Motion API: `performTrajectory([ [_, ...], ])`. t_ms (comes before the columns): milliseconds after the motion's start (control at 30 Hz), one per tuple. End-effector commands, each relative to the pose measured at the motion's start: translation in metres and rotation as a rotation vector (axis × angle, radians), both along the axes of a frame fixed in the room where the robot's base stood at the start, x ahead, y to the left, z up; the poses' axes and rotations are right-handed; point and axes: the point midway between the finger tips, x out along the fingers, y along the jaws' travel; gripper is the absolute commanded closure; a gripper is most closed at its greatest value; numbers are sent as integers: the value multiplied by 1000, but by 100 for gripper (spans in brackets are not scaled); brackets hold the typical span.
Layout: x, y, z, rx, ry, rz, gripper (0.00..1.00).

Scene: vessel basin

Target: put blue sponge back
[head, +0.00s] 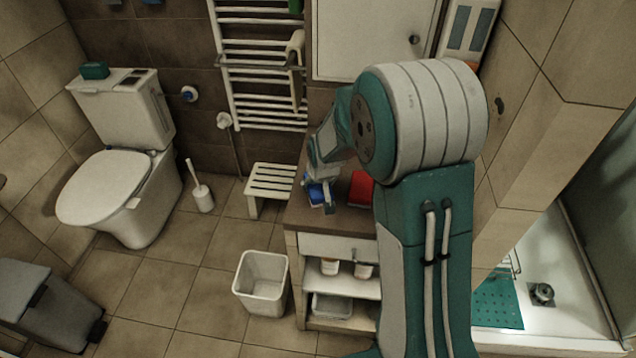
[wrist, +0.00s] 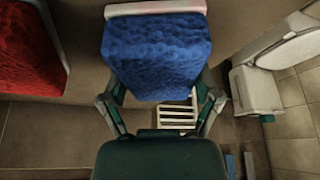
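The blue sponge (wrist: 157,55) fills the upper middle of the wrist view, between the two fingers of my gripper (wrist: 160,100). The fingers press against its sides, and their tips are hidden by the sponge. In the head view, the blue sponge (head: 318,194) shows under my gripper (head: 322,182) at the left part of the brown counter top (head: 340,222). I cannot tell whether the sponge touches the counter. A red sponge (head: 361,188) lies on the counter to its right; it also shows at the left of the wrist view (wrist: 28,50).
A white slatted stool (head: 270,180) stands left of the cabinet and a white bin (head: 262,282) in front. Bottles and a basket (head: 332,306) fill the shelves below. The toilet (head: 120,185) and brush (head: 202,198) are farther left. A towel rail (head: 260,75) is on the wall behind.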

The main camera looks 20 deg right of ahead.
Motion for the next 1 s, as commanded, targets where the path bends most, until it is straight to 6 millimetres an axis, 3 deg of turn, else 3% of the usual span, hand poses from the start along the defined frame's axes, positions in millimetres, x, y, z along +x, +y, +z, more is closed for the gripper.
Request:
performTrajectory([
  [533, -2, 0, 5, 0, -1, 0, 0],
  [1000, -33, 0, 81, 0, -4, 0, 0],
])
